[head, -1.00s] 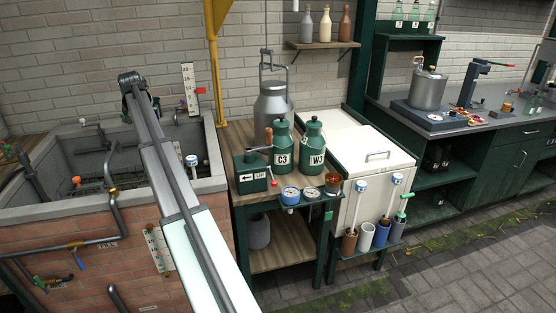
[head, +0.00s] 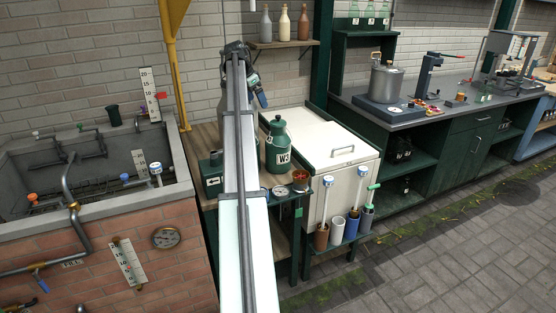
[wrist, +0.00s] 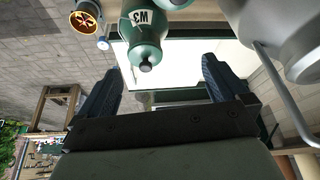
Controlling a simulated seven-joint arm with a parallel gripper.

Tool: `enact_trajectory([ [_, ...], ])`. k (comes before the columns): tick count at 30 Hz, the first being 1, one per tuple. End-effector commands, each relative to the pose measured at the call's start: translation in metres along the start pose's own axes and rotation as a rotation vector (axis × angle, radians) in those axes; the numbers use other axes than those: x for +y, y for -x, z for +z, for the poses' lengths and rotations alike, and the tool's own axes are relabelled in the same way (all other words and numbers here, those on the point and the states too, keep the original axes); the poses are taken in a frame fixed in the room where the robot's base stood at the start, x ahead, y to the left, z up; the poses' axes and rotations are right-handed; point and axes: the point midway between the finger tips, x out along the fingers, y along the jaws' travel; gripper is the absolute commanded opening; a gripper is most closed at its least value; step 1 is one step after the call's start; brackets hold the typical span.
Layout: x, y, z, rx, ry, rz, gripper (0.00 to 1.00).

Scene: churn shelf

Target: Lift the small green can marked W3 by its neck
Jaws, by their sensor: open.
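The small green can marked W3 (head: 278,152) stands upright on the wooden stand, just right of my arm in the head view. In the wrist view the W3 can (wrist: 144,42) appears upside down, its narrow top toward my gripper (wrist: 160,84). My gripper is open and empty, and its two dark fingers point toward the can with a clear gap. In the head view my gripper (head: 260,93) is above and to the left of the can. The C3 can is hidden behind my arm in the head view; part of another green body shows at the wrist view's top edge.
A large metal churn (wrist: 285,35) is close on the wrist view's right. A white-lidded chest (head: 325,140) stands right of the can. Round gauges (head: 278,190) sit on a ledge in front. A shelf with bottles (head: 284,43) hangs on the wall above.

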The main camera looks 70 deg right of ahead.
Motion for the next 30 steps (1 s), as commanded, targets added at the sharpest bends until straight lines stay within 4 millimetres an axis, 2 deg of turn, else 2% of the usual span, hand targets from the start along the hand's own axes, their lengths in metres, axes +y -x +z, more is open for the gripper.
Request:
enact_trajectory([
  [1,0.009,-0.004,-0.013,-0.001,-0.032,0.018,1.00],
  [6,0.025,-0.009,-0.031,-0.003,-0.084,0.049,1.00],
  [13,0.028,-0.027,-0.032,-0.003,-0.089,0.054,1.00],
  [24,0.031,-0.085,-0.031,-0.003,-0.087,0.053,1.00],
  [30,0.031,-0.097,-0.031,-0.002,-0.087,0.051,1.00],
])
